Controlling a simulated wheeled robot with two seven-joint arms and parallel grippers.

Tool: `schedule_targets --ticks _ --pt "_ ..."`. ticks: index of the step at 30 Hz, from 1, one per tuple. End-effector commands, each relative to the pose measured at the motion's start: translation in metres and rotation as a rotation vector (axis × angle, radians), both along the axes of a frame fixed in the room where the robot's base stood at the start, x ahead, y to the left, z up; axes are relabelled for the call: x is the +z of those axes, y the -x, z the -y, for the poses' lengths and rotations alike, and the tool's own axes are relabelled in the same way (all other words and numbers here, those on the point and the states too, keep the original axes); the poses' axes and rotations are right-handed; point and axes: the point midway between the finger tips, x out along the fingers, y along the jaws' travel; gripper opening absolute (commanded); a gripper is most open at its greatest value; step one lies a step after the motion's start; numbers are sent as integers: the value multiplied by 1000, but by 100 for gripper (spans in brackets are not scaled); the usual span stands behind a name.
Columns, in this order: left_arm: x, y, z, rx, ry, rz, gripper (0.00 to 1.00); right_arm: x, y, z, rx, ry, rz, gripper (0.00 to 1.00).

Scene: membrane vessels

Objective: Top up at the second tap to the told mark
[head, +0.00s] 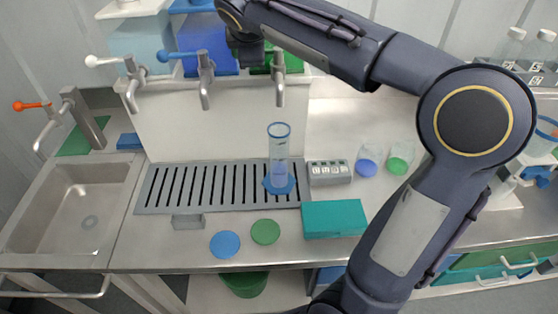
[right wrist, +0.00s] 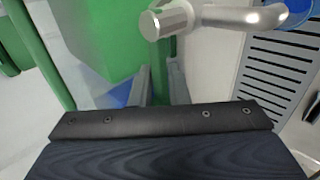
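A clear measuring cylinder (head: 279,150) with a blue rim and base stands upright on the slotted drip tray (head: 147,202), below the third tap (head: 279,80). Its lower part looks faintly bluish; the marks and exact level are too small to read. The second tap (head: 205,82), with a blue lever (head: 177,55), stands to the cylinder's left. My left gripper is not in view.
A first tap (head: 133,80) has a white lever. A sink (head: 80,215) with an orange-handled tap lies left. A small display box (head: 330,172), a teal box (head: 334,217), and blue (head: 225,244) and green (head: 265,232) discs lie on the counter. My right arm spans the right side.

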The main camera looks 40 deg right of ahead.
Motion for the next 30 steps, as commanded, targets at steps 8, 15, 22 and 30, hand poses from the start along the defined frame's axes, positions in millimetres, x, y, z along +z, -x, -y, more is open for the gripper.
schedule_targets --ticks 8,15,22,30 --pt "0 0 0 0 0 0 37 0 0 0 3 0 0 0" --pt "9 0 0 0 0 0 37 3 14 -2 231 -4 0 0" --pt "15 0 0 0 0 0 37 0 20 -6 388 -3 -1 0" --pt "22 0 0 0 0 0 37 0 29 -4 557 -6 -1 0"
